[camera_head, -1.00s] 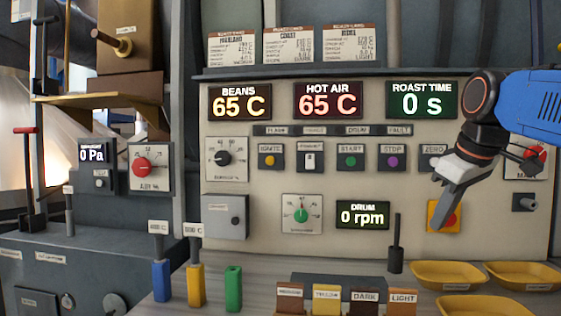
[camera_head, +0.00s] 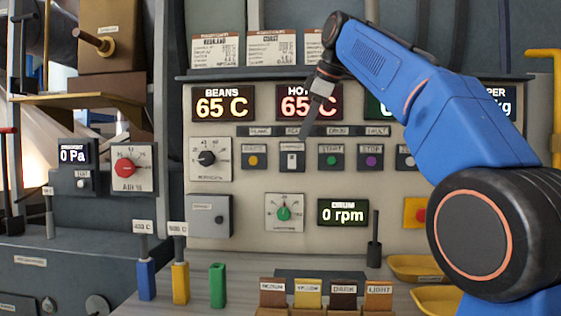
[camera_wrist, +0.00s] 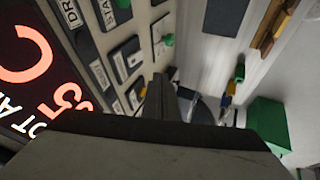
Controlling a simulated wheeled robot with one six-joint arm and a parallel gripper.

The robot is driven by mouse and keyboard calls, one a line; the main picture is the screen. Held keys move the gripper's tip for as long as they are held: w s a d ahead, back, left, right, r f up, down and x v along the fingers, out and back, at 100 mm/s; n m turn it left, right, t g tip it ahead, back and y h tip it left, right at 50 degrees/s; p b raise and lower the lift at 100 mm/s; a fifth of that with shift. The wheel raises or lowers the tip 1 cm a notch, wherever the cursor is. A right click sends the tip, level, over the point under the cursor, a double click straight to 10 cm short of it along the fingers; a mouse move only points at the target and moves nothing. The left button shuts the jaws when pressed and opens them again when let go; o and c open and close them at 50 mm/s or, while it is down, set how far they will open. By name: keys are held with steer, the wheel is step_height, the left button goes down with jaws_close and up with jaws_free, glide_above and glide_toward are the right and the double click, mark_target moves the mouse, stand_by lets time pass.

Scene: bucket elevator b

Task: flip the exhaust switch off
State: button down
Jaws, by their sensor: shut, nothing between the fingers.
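The exhaust switch (camera_head: 292,160) is a small white rocker on a dark plate, in the button row between the ignite button (camera_head: 253,160) and the start button (camera_head: 331,160). Its position is too small to tell. My gripper (camera_head: 307,130) is shut and empty, pointing down just above and slightly right of the switch plate, in front of the hot air display (camera_head: 309,103). Any contact with the panel cannot be told. In the wrist view, the shut fingers (camera_wrist: 158,98) point toward the panel, with switch plates just beside them.
The stop button (camera_head: 370,160) is to the right. The burner knob (camera_head: 207,158) is to the left, and the airflow knob (camera_head: 284,213) and drum display (camera_head: 343,213) are below. Coloured blocks and yellow trays (camera_head: 416,268) stand on the counter. My arm covers the panel's right side.

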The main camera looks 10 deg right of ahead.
mark_target(292, 161)
steer(key=shift+a, duration=0.1)
steer(key=shift+w+f, duration=0.1)
steer(key=w+f, duration=0.8)
steer(key=w, duration=0.1)
steer(key=shift+a+f, duration=0.35)
stand_by(0.6)
steer(key=shift+w+f+t, duration=0.15)
steer(key=shift+w+t, duration=0.05)
steer(key=shift+t, duration=0.1)
steer(key=shift+r, duration=0.2)
